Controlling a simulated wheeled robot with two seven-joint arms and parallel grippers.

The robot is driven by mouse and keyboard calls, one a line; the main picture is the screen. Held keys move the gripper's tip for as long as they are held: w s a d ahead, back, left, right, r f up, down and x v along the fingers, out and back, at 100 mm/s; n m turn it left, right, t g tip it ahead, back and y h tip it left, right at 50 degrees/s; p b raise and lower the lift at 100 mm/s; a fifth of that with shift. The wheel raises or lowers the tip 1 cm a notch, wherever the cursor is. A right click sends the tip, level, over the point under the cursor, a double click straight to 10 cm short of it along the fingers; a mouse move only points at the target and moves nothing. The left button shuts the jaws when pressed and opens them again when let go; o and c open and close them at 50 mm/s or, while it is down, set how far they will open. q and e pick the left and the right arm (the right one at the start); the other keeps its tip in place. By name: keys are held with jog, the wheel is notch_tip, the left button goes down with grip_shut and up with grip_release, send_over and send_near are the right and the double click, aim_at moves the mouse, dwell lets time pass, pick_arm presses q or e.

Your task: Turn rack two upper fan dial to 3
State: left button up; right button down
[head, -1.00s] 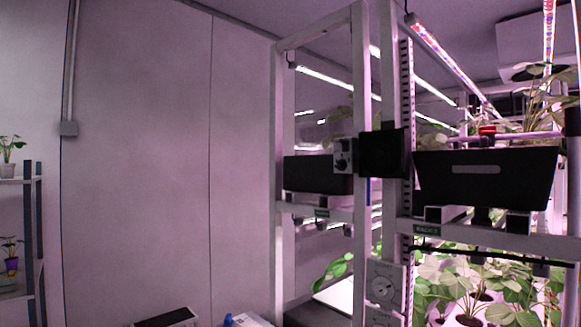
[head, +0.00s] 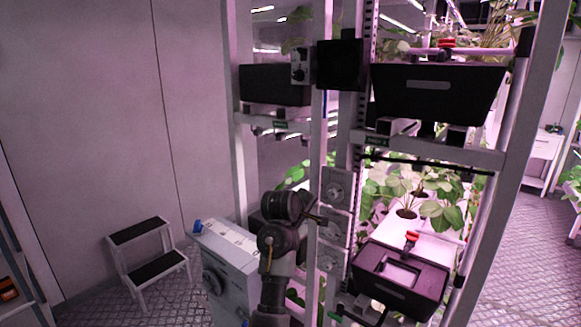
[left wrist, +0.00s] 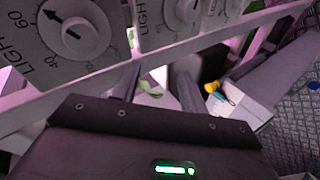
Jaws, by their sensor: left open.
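Several white dial panels stand in a column on the rack post: a top panel (head: 336,188), a middle panel (head: 334,225) and a low panel (head: 331,260). Their lettering is too small to read in the head view. My left gripper (head: 317,219) is open in front of the post, close to the top and middle panels; I cannot tell if it touches one. In the left wrist view, a dial (left wrist: 74,33) marked LIGHT, with 40 and 60 legible, has a black pointer. A second LIGHT dial (left wrist: 187,9) is partly cut off. I cannot pick out the fan dial.
A white cabinet (head: 226,262) stands left of my left arm, and a step stool (head: 148,257) is further left. Floor is clear at the right.

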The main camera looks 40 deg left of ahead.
pick_arm(q)
jog(key=s+a+r+n+t, duration=0.1)
jog(key=a+r+n+t, duration=0.2)
jog(key=r, duration=0.9)
jog(key=s+a+r+n+t, duration=0.15)
jog(key=r+n, duration=0.35)
jog(key=r, duration=0.8)
jog(key=n+t+h+p, duration=0.1)
jog(key=n+t, duration=0.1)
jog(key=n, duration=0.3)
send_near(294, 77)
jog(key=w+p, duration=0.2)
jog(key=w, duration=0.1)
jog(key=w+p, duration=0.3)
jog(key=w, duration=0.1)
jog(key=shift+w+a+r, duration=0.2)
jog(key=shift+w, duration=0.15)
jog(key=shift+w+f+p, duration=0.1)
jog(key=shift+w+p, duration=0.25)
grip_shut()
jog(key=shift+f, duration=0.1)
